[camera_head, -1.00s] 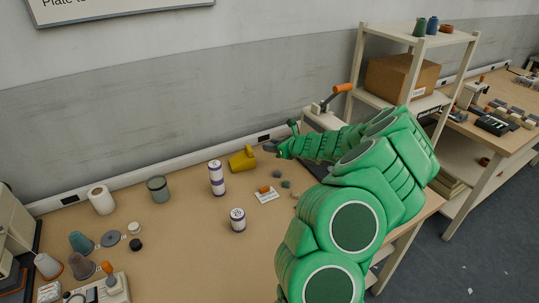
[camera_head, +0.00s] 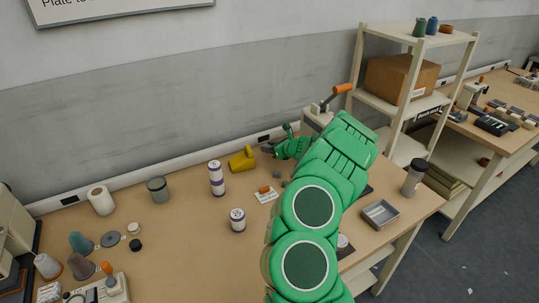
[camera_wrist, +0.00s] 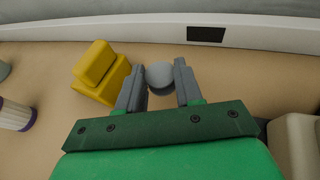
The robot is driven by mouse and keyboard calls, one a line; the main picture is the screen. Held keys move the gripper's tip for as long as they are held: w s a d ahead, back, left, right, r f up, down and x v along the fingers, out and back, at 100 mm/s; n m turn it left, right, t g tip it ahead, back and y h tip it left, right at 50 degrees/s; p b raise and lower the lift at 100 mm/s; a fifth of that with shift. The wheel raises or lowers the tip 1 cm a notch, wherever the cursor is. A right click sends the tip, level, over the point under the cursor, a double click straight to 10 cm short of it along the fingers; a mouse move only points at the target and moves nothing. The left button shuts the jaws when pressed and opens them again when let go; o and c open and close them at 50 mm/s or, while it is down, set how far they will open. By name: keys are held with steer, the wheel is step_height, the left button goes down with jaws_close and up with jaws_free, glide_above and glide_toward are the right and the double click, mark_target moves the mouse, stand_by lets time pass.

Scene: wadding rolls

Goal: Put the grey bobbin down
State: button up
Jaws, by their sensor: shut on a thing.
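The grey bobbin (camera_wrist: 160,75) shows in the wrist view as a pale grey round piece between the two grey fingers. My gripper (camera_wrist: 158,88) is shut on it. The view does not make clear whether its underside touches the table. In the head view my gripper (camera_head: 268,149) is over the back of the wooden table (camera_head: 190,240), close to the wall and just right of a yellow block-like object (camera_head: 242,159). The bobbin cannot be made out there.
The yellow object is close left of my fingers. A purple-banded roll (camera_head: 217,179) and a shorter one (camera_head: 238,220) stand farther left and nearer. A tool with an orange handle (camera_head: 342,88) stands to the right. The wall trunking (camera_head: 200,163) runs behind.

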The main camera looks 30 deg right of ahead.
mark_target(270, 159)
steer(key=shift+w+d+f, duration=0.2)
steer(key=shift+w+f, duration=0.25)
steer(key=shift+f, duration=1.75)
steer(key=shift+f, duration=0.1)
steer(key=o, duration=1)
